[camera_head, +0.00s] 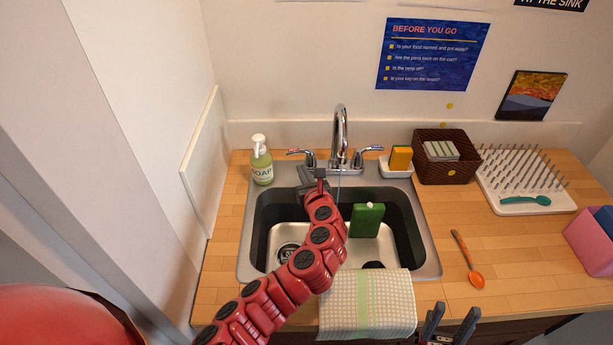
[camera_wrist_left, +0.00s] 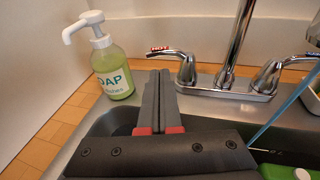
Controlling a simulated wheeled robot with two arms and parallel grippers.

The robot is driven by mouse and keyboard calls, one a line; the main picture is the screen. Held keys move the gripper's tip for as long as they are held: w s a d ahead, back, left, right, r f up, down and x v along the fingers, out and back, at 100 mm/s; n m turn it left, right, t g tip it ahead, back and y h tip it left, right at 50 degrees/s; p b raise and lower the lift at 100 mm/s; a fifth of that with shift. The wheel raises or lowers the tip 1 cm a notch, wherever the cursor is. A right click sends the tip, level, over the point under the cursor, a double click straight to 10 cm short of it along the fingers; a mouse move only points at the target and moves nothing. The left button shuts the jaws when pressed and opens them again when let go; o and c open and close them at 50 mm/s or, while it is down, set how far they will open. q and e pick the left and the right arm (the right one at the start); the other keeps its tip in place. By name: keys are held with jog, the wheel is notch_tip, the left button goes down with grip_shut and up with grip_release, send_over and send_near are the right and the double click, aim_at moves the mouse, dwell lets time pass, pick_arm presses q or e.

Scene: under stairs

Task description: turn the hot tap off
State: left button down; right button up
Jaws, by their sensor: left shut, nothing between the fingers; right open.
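The hot tap handle (camera_head: 299,152) is the chrome lever left of the spout, with a red mark at its tip. In the left wrist view the handle (camera_wrist_left: 183,58) reads HOT and points left. A thin blue stream (camera_head: 340,187) falls from the spout (camera_head: 341,125) and also shows in the left wrist view (camera_wrist_left: 287,108). My left gripper (camera_head: 306,176) is shut and empty, just in front of the hot handle. In the left wrist view its fingertips (camera_wrist_left: 160,75) appear just below the lever; contact cannot be told. My right gripper (camera_head: 452,322) is open at the bottom edge.
A soap bottle (camera_head: 261,162) stands left of the tap. The cold handle (camera_head: 369,150) is on the right. The sink (camera_head: 428,235) holds a green item (camera_head: 366,220). A towel (camera_head: 367,310) hangs in front. A basket (camera_head: 444,170) and drying rack (camera_head: 520,206) stand right.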

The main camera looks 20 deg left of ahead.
aim_at(292, 154)
pick_arm(q)
jog(key=p+x, duration=0.1)
jog(key=x, duration=0.4)
jog(key=shift+x, duration=0.95)
jog(key=shift+a+r+p, duration=0.1)
jog(key=shift+r+p, duration=0.05)
jog(key=shift+p, duration=0.4)
jog(key=m+h+p, duration=0.1)
jog(key=p, duration=0.1)
jog(key=a+m+t+h+p, duration=0.1)
jog(key=p, duration=0.1)
jog(key=shift+w+r+h, duration=0.2)
jog(key=shift+h, duration=0.1)
jog(key=shift+w+a+f+m+t+h+p, duration=0.1)
jog(key=shift+a+f+m+t+h+p, duration=0.1)
jog(key=shift+a+m+t+h+p, duration=0.25)
jog(key=shift+w+d+f+h, duration=0.1)
jog(key=shift+d+f+h, duration=0.1)
jog(key=shift+h, duration=0.15)
